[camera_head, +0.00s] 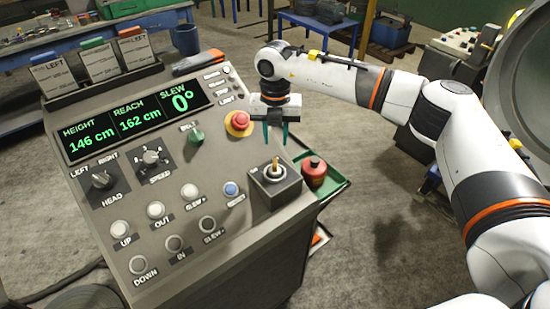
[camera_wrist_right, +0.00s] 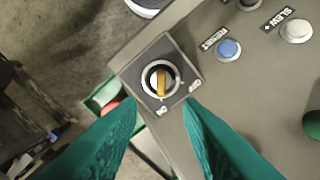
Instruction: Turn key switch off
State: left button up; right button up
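The key switch (camera_head: 275,169) is a small grey box at the right front corner of the console, with a brass-coloured key standing in a round collar. In the right wrist view the key (camera_wrist_right: 161,82) shows as an upright yellow bar within its ring. My left gripper is not in view.
The console (camera_head: 215,210) carries a red stop button (camera_head: 239,120), a green knob (camera_head: 196,137), a blue button (camera_head: 231,189) and several white buttons. Its display (camera_head: 130,122) reads slew 0°. A red canister (camera_head: 314,170) stands on a green tray right beside the key box.

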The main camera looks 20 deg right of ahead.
aim_at(275, 160)
notch_tip(275, 160, down, 9)
jog(key=shift+f+p, duration=0.15)
jog(key=shift+p, duration=0.9)
jog(key=shift+c, duration=0.5)
grip_shut()
